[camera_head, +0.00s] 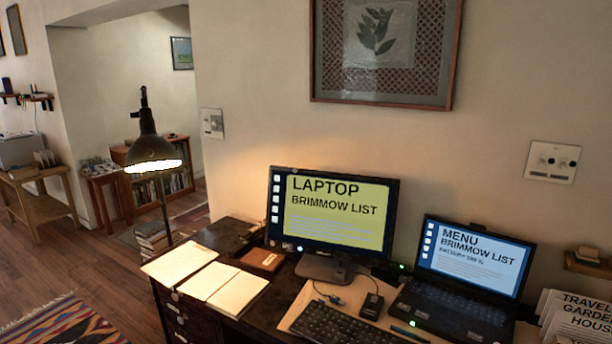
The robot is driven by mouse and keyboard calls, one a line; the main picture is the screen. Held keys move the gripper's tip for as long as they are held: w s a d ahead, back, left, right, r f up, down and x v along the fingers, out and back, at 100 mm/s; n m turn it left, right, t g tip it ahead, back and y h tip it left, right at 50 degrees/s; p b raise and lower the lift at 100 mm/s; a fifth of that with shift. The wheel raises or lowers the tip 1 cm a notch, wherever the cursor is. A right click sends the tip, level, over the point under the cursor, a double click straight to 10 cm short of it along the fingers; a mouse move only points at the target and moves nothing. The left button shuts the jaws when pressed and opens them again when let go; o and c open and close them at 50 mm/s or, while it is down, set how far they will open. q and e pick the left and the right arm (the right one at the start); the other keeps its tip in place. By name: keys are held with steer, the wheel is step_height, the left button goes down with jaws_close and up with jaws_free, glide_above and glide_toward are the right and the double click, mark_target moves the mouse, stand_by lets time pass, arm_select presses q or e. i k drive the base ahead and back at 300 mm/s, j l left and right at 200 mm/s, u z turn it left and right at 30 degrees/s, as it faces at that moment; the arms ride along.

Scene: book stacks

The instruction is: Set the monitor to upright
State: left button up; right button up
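The monitor (332,215) stands on a dark desk (248,322) against the wall, on a short stand with a flat base (322,268). Its wide screen is in landscape and faces me, slightly turned. It is lit, with a yellow-green page reading "LAPTOP BRIMMOW LIST" and a column of icons at its left. Whether the screen leans back or forward is hard to tell. Neither of my grippers is in view.
An open laptop (472,259) stands right of the monitor. A keyboard (338,325) and a small black device (371,306) lie in front. Papers (222,288) cover the desk's left side. A lit lamp (150,150) stands left. Open wooden floor (70,255) lies further left.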

mark_target(349, 217)
steer(key=i+j+z, duration=0.2)
steer(key=j+z, duration=0.25)
steer(key=j, duration=0.2)
steer(key=i+j+z, duration=0.2)
steer(key=j, duration=0.15)
steer(key=j+z, duration=0.25)
steer(key=j, duration=0.1)
